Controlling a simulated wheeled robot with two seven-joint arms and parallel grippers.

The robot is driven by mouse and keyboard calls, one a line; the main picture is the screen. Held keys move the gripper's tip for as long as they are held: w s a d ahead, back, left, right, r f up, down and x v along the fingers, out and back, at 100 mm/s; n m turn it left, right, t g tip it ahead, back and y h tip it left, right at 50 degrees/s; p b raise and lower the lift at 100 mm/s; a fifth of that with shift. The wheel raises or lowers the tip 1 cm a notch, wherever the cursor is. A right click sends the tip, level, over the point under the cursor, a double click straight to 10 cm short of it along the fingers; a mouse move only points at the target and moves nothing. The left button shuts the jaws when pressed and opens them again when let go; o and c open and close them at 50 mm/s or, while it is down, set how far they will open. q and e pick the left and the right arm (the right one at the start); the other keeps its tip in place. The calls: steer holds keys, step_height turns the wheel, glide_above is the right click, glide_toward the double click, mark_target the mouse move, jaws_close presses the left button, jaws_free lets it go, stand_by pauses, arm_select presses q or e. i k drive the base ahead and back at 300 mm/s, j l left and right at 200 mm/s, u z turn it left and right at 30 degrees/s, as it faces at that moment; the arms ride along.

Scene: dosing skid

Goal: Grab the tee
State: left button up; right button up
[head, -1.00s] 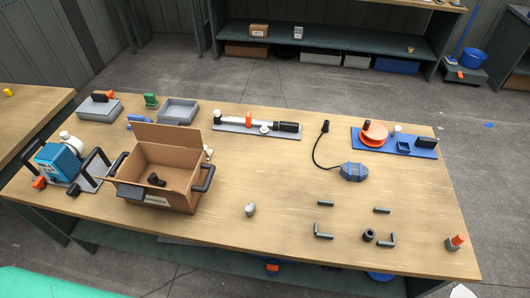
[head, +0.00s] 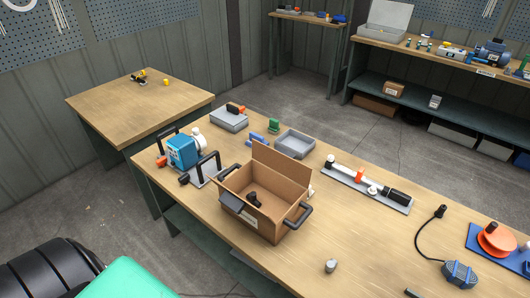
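A small dark fitting (head: 255,199), which may be the tee, lies inside the open cardboard box (head: 273,222) on the long workbench. Its exact shape is too small to tell, and the box walls hide part of its surroundings. The box has raised flaps and dark handles at its sides. A pipe assembly (head: 368,187) with white, orange and black parts lies on a grey plate right of the box. Neither of my grippers is in the head view.
A blue pump (head: 183,152) with black handles stands left of the box. A small grey cylinder (head: 331,266) and a blue meter (head: 460,274) are to the right. A side table (head: 130,100) stands at left.

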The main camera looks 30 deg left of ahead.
mark_target(252, 197)
steer(key=u, duration=1.1)
steer(key=i+j+z, duration=0.1)
steer(key=j, duration=0.6)
steer(key=j+z, duration=0.1)
steer(key=j, duration=0.65)
steer(key=i, duration=0.05)
